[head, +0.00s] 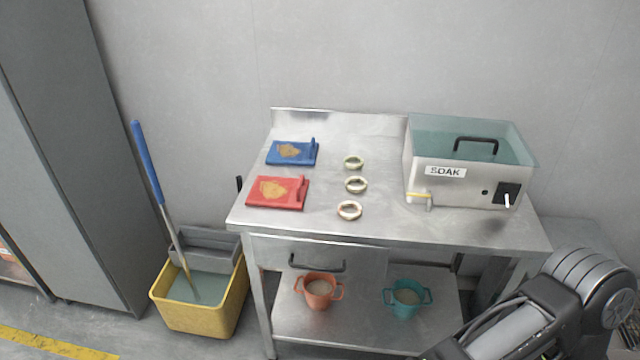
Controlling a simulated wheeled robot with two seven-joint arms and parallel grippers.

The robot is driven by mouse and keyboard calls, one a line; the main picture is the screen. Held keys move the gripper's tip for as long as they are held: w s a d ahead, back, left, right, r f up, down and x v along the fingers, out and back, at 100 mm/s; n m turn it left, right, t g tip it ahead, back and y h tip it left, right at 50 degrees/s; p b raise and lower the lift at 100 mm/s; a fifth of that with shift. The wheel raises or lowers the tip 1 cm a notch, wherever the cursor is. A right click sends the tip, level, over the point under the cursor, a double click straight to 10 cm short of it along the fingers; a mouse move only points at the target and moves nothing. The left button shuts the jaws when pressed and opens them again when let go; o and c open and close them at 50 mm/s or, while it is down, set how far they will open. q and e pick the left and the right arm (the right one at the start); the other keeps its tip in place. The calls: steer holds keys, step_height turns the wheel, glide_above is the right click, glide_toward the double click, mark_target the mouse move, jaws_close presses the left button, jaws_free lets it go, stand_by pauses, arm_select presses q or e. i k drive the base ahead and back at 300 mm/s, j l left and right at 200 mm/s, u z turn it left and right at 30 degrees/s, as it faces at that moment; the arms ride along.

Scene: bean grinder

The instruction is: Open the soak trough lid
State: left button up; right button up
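The soak trough (455,188) is a steel box with a "SOAK" label at the right end of the steel table. Its lid (440,137) is a clear, greenish panel with a black handle (476,143) on top. The lid lies flat over the trough and looks shut. The front has a yellow-handled tap and a dark control panel with a white lever. One of my arms shows at the bottom right, in front of the table, but its gripper is not visible. My other gripper is also out of view.
On the steel table (395,231) are a blue board (277,157), a red board (262,194) and three rings (356,185). The shelf below holds an orange pot (318,302) and a teal pot (392,311). A yellow mop bucket (240,296) stands left; a grey cabinet (60,120) is beyond.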

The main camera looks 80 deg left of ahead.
mark_target(463, 138)
steer(key=u, duration=2.7)
